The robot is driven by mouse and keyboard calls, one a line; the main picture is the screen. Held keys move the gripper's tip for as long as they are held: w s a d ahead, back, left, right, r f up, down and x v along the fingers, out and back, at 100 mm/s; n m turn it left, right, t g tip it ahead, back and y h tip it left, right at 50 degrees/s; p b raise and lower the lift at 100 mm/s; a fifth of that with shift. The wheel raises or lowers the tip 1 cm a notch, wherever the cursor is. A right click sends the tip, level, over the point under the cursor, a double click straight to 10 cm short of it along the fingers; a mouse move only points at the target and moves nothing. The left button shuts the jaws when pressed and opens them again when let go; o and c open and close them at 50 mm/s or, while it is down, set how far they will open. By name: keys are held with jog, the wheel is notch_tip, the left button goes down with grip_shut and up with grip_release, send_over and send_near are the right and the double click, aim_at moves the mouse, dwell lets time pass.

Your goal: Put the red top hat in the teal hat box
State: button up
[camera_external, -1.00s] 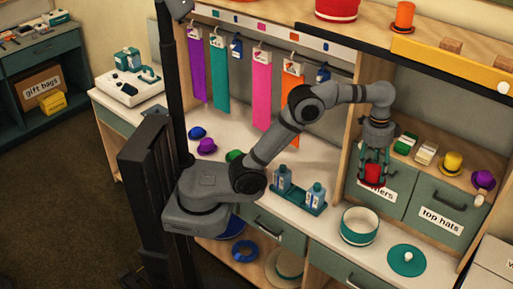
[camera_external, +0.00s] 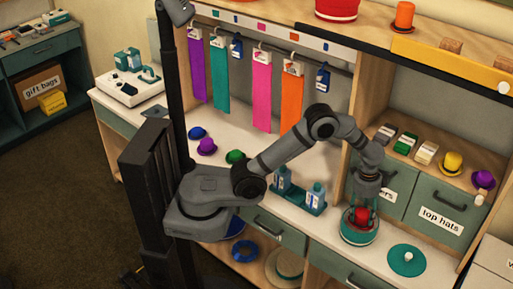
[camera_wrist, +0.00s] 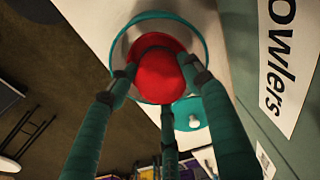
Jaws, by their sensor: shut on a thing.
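The red top hat (camera_external: 361,217) is held in my gripper (camera_external: 361,213), which is shut on it with teal fingers around it. The hat is at the mouth of the round teal hat box (camera_external: 359,238), which stands open on the white counter. In the wrist view the red hat (camera_wrist: 162,74) lies between the fingertips (camera_wrist: 155,75), within the outline of the box's teal rim (camera_wrist: 190,24). I cannot tell whether the hat touches the box floor. The box's teal lid (camera_external: 406,260) with a white knob lies on the counter to the right.
A teal tray with bottles (camera_external: 300,197) stands left of the box. Drawers labelled "top hats" (camera_external: 440,217) and bowlers are behind. A yellow hat (camera_external: 452,163) and a purple hat (camera_external: 484,180) sit on the shelf above. Purple and green bowlers (camera_external: 207,147) lie farther left.

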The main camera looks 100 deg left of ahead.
aim_at(361, 222)
jog(key=shift+f+p, duration=0.3)
jog(key=shift+f, duration=2.5)
jog(key=shift+f, duration=0.15)
jog(key=o, duration=0.4)
jog(key=shift+o, duration=0.9)
jog(key=shift+r, duration=0.35)
jog(key=r, duration=0.7)
jog(key=s+r+b, duration=0.1)
jog(key=r, duration=0.3)
jog(key=shift+a+r, duration=0.2)
jog(key=shift+r, duration=0.1)
